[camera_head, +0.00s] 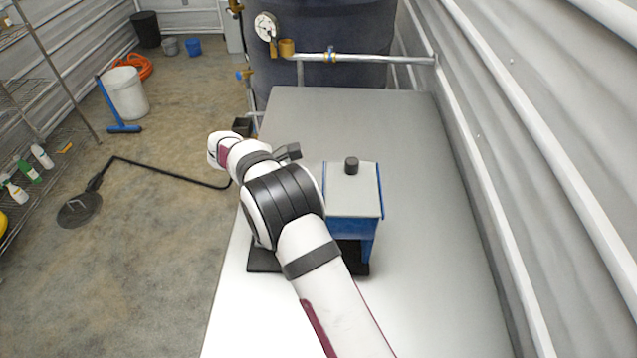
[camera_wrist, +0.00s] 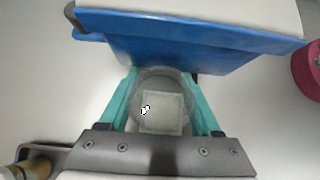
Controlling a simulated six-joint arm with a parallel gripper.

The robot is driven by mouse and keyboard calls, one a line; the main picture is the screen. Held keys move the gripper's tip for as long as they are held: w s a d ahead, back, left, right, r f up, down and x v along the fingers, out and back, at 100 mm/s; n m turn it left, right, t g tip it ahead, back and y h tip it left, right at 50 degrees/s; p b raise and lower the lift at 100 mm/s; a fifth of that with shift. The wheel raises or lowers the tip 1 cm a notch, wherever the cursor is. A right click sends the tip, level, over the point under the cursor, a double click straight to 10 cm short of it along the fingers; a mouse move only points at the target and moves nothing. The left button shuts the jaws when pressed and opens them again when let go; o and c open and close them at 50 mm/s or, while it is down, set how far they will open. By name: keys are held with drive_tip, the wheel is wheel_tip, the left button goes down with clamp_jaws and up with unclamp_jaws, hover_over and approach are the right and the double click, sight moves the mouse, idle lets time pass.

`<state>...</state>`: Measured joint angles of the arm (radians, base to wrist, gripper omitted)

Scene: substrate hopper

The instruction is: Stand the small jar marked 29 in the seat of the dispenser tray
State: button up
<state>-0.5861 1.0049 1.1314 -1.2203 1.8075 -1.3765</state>
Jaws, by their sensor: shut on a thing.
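In the wrist view my gripper (camera_wrist: 160,84) has its teal fingers closed on both sides of a small clear round jar (camera_wrist: 162,78). A pale square label or patch shows on the jar; I cannot read a number on it. The jar is right beside the blue dispenser (camera_wrist: 190,45), by its lower edge. In the head view the blue dispenser (camera_head: 350,205) has a pale grey lid with a black knob and stands over a black base tray (camera_head: 262,260). My arm covers much of the tray, and the seat, jar and fingers are hidden there. I cannot tell whether the jar touches the tray.
The grey bench (camera_head: 420,250) is clear to the right of the dispenser and behind it. A corrugated wall runs along its right side. A pipe with brass fittings (camera_head: 330,57) crosses at the back before a dark tank. A pink-red round thing (camera_wrist: 311,72) shows at the wrist view's right edge.

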drive_tip(key=shift+s+a+r+m+g, duration=0.15)
drive_tip(key=shift+s+m+g, duration=0.3)
drive_tip(key=shift+s, duration=0.3)
drive_tip(key=shift+f, duration=3.85)
drive_tip(key=shift+f, duration=0.25)
drive_tip(key=o, duration=1.6)
drive_tip(key=shift+c, duration=0.2)
drive_tip(key=shift+a, duration=0.1)
